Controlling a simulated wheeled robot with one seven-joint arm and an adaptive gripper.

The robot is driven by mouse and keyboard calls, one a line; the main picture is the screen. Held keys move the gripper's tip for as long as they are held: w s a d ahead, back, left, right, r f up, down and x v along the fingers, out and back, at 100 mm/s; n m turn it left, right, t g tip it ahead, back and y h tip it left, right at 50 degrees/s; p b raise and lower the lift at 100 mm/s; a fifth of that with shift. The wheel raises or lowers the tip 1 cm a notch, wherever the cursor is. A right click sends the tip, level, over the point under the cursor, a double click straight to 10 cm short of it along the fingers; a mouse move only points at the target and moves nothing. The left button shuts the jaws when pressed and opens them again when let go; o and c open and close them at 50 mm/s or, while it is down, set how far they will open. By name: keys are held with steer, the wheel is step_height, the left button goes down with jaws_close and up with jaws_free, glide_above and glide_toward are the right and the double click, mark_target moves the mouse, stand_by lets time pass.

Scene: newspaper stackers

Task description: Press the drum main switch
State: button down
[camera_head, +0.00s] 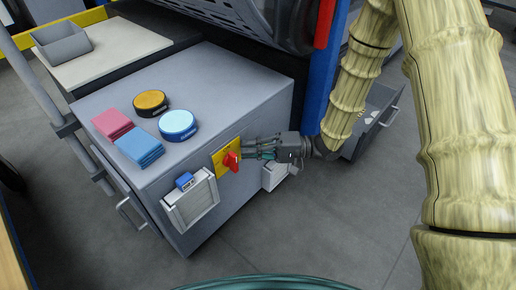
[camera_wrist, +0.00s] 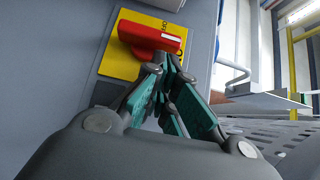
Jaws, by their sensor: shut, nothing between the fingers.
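The main switch is a red handle (camera_head: 231,161) on a yellow plate (camera_head: 222,160), fixed to the side face of a grey cabinet (camera_head: 215,85). In the wrist view the red handle (camera_wrist: 150,37) lies across the yellow plate (camera_wrist: 115,63), and part of some lettering shows beside it. My gripper (camera_head: 247,149) is shut and empty, reaching in from the right with its fingertips at the plate and next to the handle. In the wrist view its fingertips (camera_wrist: 168,65) overlap the handle's lower right edge. I cannot tell whether they touch it.
On the cabinet top lie pink cloths (camera_head: 112,124), blue cloths (camera_head: 139,147), an orange-lidded tin (camera_head: 151,101) and a blue-lidded tin (camera_head: 178,123). A vented box (camera_head: 192,204) juts from the cabinet face left of the switch. A blue post (camera_head: 323,75) and open drawer (camera_head: 375,120) stand right.

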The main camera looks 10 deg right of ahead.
steer(key=shift+s+a, duration=0.25)
steer(key=shift+a+r+p, duration=0.1)
steer(key=shift+r+p, duration=0.1)
steer(key=shift+p, duration=0.2)
